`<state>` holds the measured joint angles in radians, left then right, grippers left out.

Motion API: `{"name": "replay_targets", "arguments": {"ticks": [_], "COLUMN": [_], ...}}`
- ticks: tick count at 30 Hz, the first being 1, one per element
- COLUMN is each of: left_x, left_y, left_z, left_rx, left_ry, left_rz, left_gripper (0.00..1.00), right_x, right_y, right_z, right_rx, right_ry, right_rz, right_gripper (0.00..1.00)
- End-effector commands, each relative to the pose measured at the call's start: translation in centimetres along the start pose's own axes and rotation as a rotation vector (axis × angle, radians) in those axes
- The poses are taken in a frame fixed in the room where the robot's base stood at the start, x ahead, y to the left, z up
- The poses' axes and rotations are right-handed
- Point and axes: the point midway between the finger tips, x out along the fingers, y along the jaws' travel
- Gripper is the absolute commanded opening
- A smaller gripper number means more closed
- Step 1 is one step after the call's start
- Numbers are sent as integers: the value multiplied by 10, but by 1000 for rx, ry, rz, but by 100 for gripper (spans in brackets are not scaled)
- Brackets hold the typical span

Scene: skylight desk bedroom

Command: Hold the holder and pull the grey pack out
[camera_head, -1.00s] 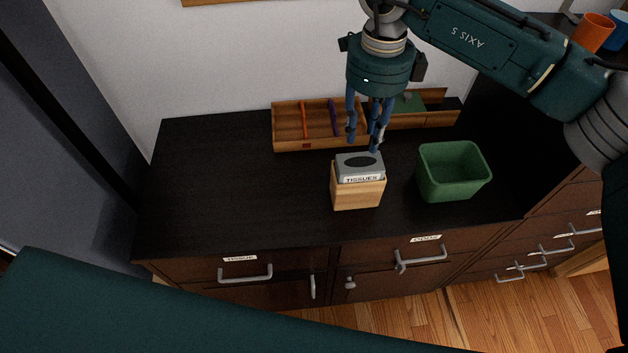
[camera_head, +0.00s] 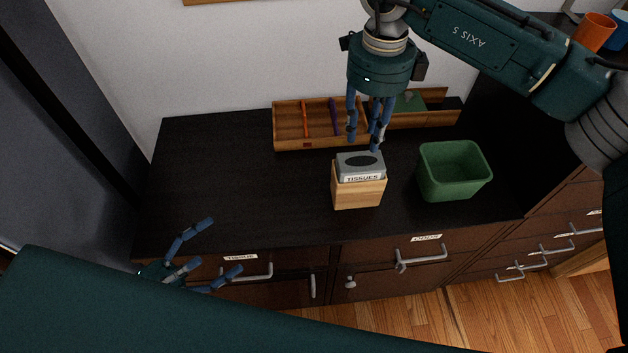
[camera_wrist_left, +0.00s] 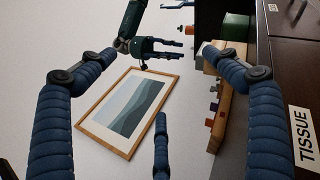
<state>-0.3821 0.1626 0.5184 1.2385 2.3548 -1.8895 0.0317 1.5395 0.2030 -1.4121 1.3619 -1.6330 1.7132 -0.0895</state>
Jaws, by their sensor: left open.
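The grey tissue pack (camera_head: 361,167) sits upright in the light wooden holder (camera_head: 358,193) on the dark cabinet top, its upper part sticking out above the rim. My right gripper (camera_head: 366,140) points down just above and behind the pack in the head view. Its fingers are apart, with nothing seen between them; whether they touch the pack is unclear. My left gripper (camera_head: 208,250) is open and empty at the cabinet's front edge, left of the holder. Its spread fingers fill the left wrist view (camera_wrist_left: 160,100), where my right gripper (camera_wrist_left: 165,50) also shows.
A wooden tray (camera_head: 289,142) with an orange and a purple item stands at the back. A green bin (camera_head: 453,173) stands right of the holder. Drawer handles (camera_head: 245,279) stick out in front. The cabinet top (camera_head: 230,180) left of the holder is clear.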

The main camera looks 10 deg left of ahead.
Motion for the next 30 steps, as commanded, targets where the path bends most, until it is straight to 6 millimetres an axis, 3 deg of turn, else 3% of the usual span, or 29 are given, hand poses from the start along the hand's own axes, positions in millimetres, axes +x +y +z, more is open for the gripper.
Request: {"name": "replay_targets", "arguments": {"ticks": [1,2,3,9,15,22,30], "left_x": [20,35,54,125,176,206,223], "left_y": [28,37,33,-18,-53,-66,-78], "left_z": [2,1,-7,-57,-99,-129,-138], "left_rx": [151,252,362,843,1383,1808,1916], "left_ry": [-84,-130,-165,-291,-503,-704,-759], "left_rz": [-23,-50,-101,-352,-543,-639,-654], "left_gripper": [89,89,89,89,89,89,89], "right_x": [0,0,0,0,0,0,0], "right_y": [0,0,0,0,0,0,0], "right_z": [0,0,0,0,0,0,0], "right_rx": [0,0,0,0,0,0,0], "right_ry": [0,0,0,0,0,0,0], "right_rz": [0,0,0,0,0,0,0], "right_gripper": [31,31,31,31,31,31,31]}}
